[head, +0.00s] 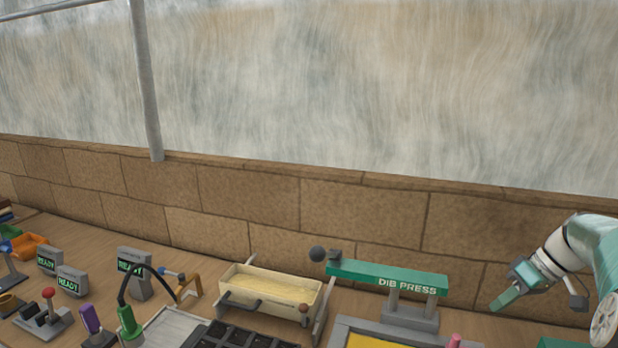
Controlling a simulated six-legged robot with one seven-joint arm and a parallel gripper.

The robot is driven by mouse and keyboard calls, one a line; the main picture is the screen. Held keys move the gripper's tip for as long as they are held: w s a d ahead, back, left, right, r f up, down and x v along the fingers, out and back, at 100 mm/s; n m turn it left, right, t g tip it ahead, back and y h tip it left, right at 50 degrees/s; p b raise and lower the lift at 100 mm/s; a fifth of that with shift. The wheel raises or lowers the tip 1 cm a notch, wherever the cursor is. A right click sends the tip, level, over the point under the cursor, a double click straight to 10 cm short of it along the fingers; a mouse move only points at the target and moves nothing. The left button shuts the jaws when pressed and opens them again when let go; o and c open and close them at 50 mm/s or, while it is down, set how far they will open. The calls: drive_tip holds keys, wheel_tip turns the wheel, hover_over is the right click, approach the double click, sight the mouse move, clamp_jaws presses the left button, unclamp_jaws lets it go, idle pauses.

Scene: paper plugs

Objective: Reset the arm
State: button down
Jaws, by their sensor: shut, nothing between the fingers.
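My arm enters at the right edge of the head view, with white and green links bent over the bench. My gripper (506,299) is at the end of it, pointing down and left. Its green fingers are together and hold nothing. It hangs to the right of the green dib press (388,278), apart from it, in front of the brick wall.
A cream trough (270,288) stands left of the press. A black cell tray (240,337) and a yellow panel (370,341) lie at the front edge. Several grey READY displays (72,281), a red-knobbed lever (48,294) and an orange bin (29,246) stand at left. A brick wall (330,205) runs behind.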

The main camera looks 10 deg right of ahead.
drive_tip(key=s+a+r+m+h, duration=0.1)
drive_tip(key=a+r+h, duration=0.1)
drive_tip(key=a, duration=0.8)
drive_tip(key=a+r+h, duration=0.2)
drive_tip(key=a, duration=0.7)
drive_tip(key=s+a+f+m+t+h, duration=0.1)
drive_tip(key=s+a+f+t, duration=0.1)
drive_tip(key=s+a, duration=0.9)
drive_tip(key=a, duration=0.3)
drive_tip(key=shift+a+t, duration=0.3)
drive_tip(key=shift+t, duration=0.1)
